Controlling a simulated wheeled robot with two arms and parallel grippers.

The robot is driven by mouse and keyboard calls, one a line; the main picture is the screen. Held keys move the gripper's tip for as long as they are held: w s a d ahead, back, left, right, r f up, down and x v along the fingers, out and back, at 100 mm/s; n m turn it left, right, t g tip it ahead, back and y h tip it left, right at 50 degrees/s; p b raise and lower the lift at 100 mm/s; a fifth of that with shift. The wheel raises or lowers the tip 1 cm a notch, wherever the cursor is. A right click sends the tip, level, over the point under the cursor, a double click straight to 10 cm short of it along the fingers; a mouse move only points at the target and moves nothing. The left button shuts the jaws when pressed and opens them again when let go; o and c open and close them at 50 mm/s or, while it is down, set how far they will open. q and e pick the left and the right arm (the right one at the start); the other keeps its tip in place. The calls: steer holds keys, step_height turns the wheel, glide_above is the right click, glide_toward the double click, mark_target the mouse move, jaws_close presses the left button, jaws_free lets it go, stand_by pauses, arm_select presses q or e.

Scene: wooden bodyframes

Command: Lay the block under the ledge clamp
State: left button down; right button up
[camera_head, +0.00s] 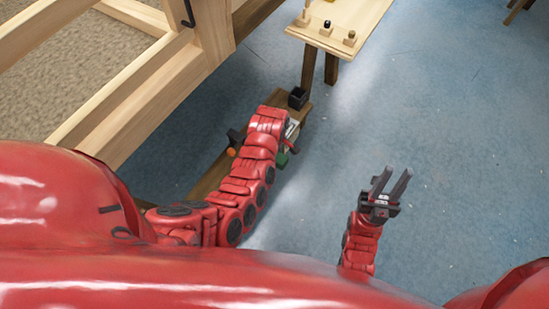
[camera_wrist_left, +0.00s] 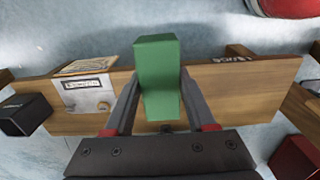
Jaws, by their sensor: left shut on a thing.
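A green block (camera_wrist_left: 157,70) stands between the two fingers of my left gripper (camera_wrist_left: 160,85) in the left wrist view, and the gripper is shut on it. The block is over a long wooden board (camera_wrist_left: 225,92) and hides part of it; I cannot tell whether they touch. In the head view, only a small green part of the block (camera_head: 282,159) shows beside my left arm, which hides the gripper. My right gripper (camera_head: 394,178) is open and empty over the blue floor, away from the board.
A metal plate with a label (camera_wrist_left: 92,96) and a black open box (camera_wrist_left: 25,115) are at the board's left in the wrist view. A large wooden frame (camera_head: 150,80) stands at left and a small table with pegs (camera_head: 345,25) at top.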

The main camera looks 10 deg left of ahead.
arm_select(q)
steer(key=shift+r, duration=0.1)
steer(key=shift+d, duration=0.1)
steer(key=shift+f+b, duration=2.4)
steer(key=shift+f, duration=0.95)
steer(key=shift+w+a+b, duration=0.35)
steer(key=shift+w+a, duration=0.2)
steer(key=shift+a, duration=1)
steer(key=shift+w+a+b, duration=0.3)
steer(key=shift+w+a, duration=0.3)
steer(key=shift+a, duration=1)
steer(key=shift+w+a+b, duration=0.35)
steer(key=shift+w+a, duration=0.2)
steer(key=shift+a, duration=1)
steer(key=shift+c, duration=0.7)
jaws_free()
steer(key=shift+r, duration=0.1)
